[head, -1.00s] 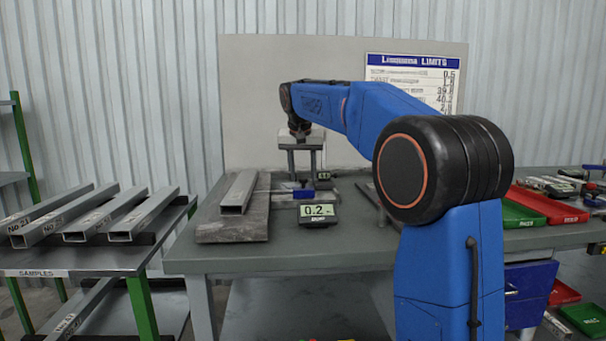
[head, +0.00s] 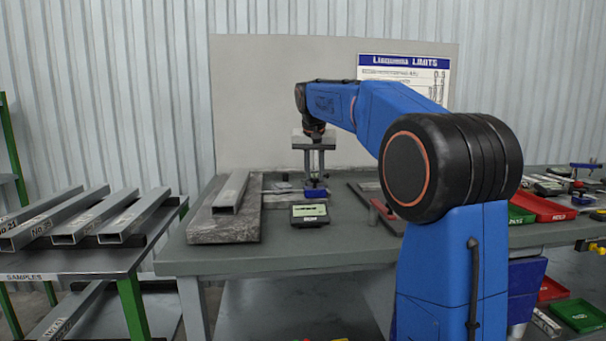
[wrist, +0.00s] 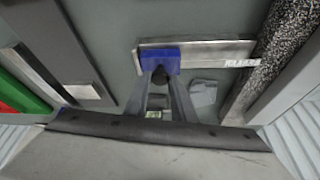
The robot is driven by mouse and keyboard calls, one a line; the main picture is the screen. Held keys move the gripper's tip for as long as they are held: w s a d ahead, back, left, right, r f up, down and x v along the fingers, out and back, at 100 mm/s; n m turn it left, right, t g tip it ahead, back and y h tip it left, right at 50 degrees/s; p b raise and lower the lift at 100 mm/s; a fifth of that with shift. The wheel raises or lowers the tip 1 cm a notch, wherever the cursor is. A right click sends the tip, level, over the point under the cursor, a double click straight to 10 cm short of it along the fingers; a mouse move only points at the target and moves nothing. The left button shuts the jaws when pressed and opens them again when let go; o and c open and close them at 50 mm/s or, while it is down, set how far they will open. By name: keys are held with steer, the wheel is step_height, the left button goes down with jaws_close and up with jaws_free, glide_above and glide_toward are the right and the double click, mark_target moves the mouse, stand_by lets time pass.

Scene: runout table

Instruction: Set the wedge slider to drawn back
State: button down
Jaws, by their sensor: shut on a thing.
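The blue wedge slider (head: 316,192) is on the table just behind a small display. In the wrist view the blue slider (wrist: 160,60) sits at the left end of a flat metal strip (wrist: 215,54) with a small label. My gripper (head: 316,178) points straight down and is shut on the blue slider. Its fingers (wrist: 162,88) also show in the wrist view, meeting the slider. The fingers hide part of the slider, and the strip's markings are too small to read.
A grey stone plate (head: 200,230) with a square metal tube (head: 232,190) lies to the left. A display (head: 310,214) stands in front of the slider, its reading unclear. A red-handled item (head: 382,209) lies to the right.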

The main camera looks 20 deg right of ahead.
steer(key=shift+s+d, duration=0.1)
steer(key=shift+d, duration=0.2)
steer(key=c, duration=1.5)
jaws_free()
steer(key=shift+d, duration=0.15)
steer(key=v, duration=1.7)
steer(key=shift+s+r, duration=0.15)
steer(key=shift+s, duration=0.05)
steer(key=s+a+f+n, duration=0.2)
steer(key=s+a+f, duration=0.1)
steer(key=s+f, duration=1)
steer(key=s+a+f+n+y, duration=0.1)
steer(key=s+a+f+n, duration=0.1)
steer(key=s+f, duration=1.1)
steer(key=s+a+f+n+t+y, duration=0.1)
steer(key=s+a+f, duration=0.3)
steer(key=s+f, duration=0.9)
steer(key=shift+s+a+f+n, duration=0.1)
steer(key=shift+a+f+n, duration=0.1)
steer(key=shift+f, duration=0.4)
steer(key=shift+a+f+n, duration=0.1)
steer(key=shift+f+n, duration=0.1)
steer(key=shift+f, duration=0.4)
